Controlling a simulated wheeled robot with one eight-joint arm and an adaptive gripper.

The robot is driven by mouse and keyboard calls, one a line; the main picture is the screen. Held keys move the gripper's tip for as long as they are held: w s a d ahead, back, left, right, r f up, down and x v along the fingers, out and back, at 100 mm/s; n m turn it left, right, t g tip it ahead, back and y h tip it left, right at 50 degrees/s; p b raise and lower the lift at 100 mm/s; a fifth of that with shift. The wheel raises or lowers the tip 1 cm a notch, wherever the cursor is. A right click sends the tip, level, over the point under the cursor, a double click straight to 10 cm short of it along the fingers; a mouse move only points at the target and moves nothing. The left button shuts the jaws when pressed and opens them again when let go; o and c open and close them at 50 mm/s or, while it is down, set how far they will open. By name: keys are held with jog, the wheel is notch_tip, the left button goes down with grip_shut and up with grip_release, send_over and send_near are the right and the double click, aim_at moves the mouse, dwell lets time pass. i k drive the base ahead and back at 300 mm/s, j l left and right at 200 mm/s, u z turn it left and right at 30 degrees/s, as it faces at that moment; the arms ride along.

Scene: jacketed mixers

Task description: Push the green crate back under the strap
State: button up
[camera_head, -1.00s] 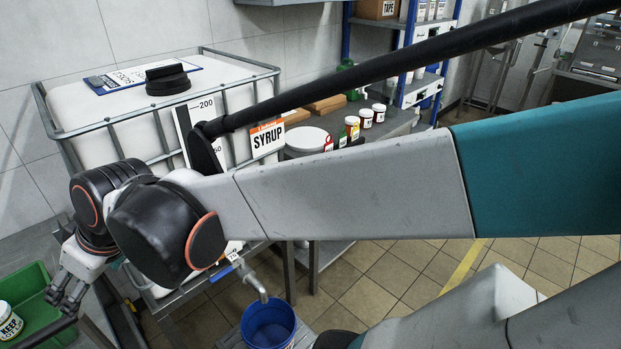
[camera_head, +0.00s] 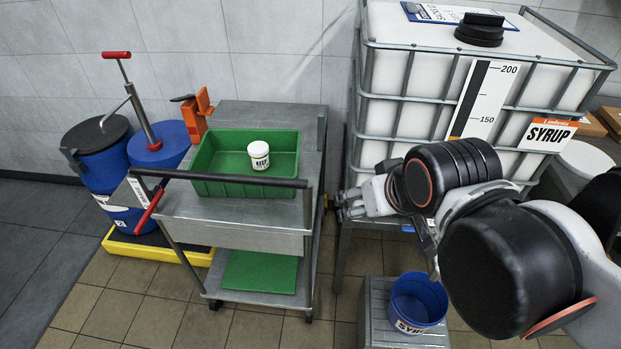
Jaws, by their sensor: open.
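The green crate (camera_head: 214,165) sits on the top of a grey metal cart (camera_head: 262,113), with a white jar labelled KEEP (camera_head: 259,156) standing in it. A black bar (camera_head: 240,181) runs across the cart's front and passes before the crate's near wall. I cannot make out a strap with certainty. My gripper (camera_head: 345,205) is to the right of the cart, beside the framed tank, with its fingers pointing left. It is open and empty, apart from the crate. My arm comes in from the right.
A white tank (camera_head: 435,95) in a metal cage stands at right. A blue bucket (camera_head: 418,302) sits on a grey step (camera_head: 376,315). Blue drums (camera_head: 98,155) stand on a yellow tray (camera_head: 160,250) left of the cart. A green panel (camera_head: 262,272) lies on the cart's lower shelf.

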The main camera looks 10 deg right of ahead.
aim_at(221, 150)
jog(key=i+j+u, duration=0.15)
jog(key=j, duration=0.3)
jog(key=i+j+u, duration=0.15)
jog(key=j, duration=0.25)
jog(key=i+j+u, duration=0.15)
jog(key=i+j, duration=0.15)
